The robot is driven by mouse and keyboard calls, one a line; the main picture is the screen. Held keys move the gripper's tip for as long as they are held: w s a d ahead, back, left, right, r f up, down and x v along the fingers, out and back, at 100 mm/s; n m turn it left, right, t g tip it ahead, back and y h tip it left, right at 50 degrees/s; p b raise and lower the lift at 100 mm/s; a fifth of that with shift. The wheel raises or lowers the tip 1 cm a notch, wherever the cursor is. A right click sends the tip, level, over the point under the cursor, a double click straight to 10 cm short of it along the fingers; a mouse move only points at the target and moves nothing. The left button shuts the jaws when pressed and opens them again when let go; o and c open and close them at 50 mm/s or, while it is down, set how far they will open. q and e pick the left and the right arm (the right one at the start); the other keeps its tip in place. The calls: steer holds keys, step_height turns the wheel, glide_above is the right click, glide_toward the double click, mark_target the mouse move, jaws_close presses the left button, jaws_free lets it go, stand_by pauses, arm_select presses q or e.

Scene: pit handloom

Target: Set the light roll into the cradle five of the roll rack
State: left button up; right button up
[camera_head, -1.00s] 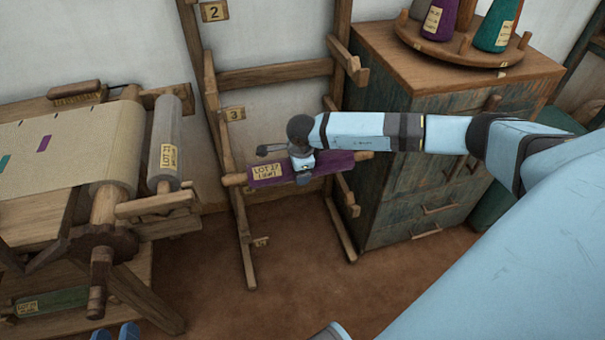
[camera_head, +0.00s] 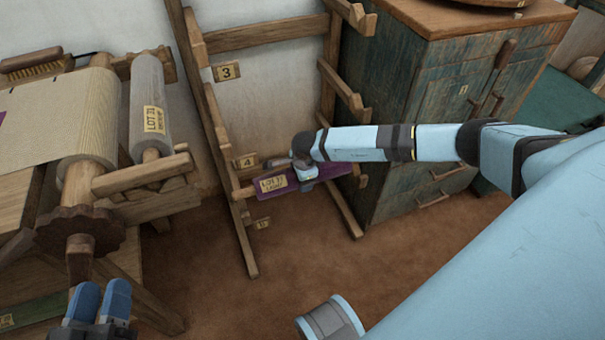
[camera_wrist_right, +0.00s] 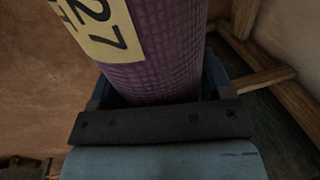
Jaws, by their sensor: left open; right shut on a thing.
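The light roll (camera_head: 325,176) is purple with a wooden core and a cream label reading LOT 27 LIGHT. My right gripper (camera_head: 305,172) is shut around its middle and holds it roughly level at the roll rack (camera_head: 236,225). The roll shows just below tag 4 (camera_head: 246,161) and above the lowest tag (camera_head: 262,223), which looks like 5. Its left core end overlaps the left post; contact cannot be told. The arm hides part of the roll. The purple roll (camera_wrist_right: 165,65) fills the jaws in the right wrist view. My left gripper (camera_head: 100,302) is open and empty at bottom left.
A loom with a cloth beam (camera_head: 90,125) and a grey labelled roll (camera_head: 150,110) stands left of the rack. A green wooden cabinet (camera_head: 400,110) stands close on the right. The brown floor before the rack is clear.

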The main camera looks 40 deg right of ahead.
arm_select(q)
steer(key=shift+g, duration=0.8)
steer(key=shift+d+f+b, duration=0.15)
steer(key=shift+f+b, duration=0.9)
steer(key=shift+f, duration=1)
arm_select(e)
step_height(320, 180, down, 6)
steer(key=shift+f, duration=0.25)
steer(key=shift+f, duration=0.15)
steer(key=o, duration=1.3)
arm_select(q)
steer(key=shift+f, duration=0.1)
arm_select(e)
steer(key=shift+o, duration=0.2)
steer(key=r+p, duration=0.1)
steer(key=r, duration=0.3)
steer(key=s+r+p, duration=0.1)
steer(key=r+p, duration=0.1)
steer(key=r, duration=0.2)
steer(key=s+r+p, duration=0.1)
steer(key=r+p, duration=0.1)
steer(key=r, duration=0.2)
steer(key=shift+s+a, duration=0.15)
steer(key=shift+a, duration=0.1)
arm_select(q)
step_height(320, 180, up, 8)
steer(key=t, duration=0.3)
steer(key=shift+s+a+f, duration=0.15)
steer(key=shift+a, duration=0.15)
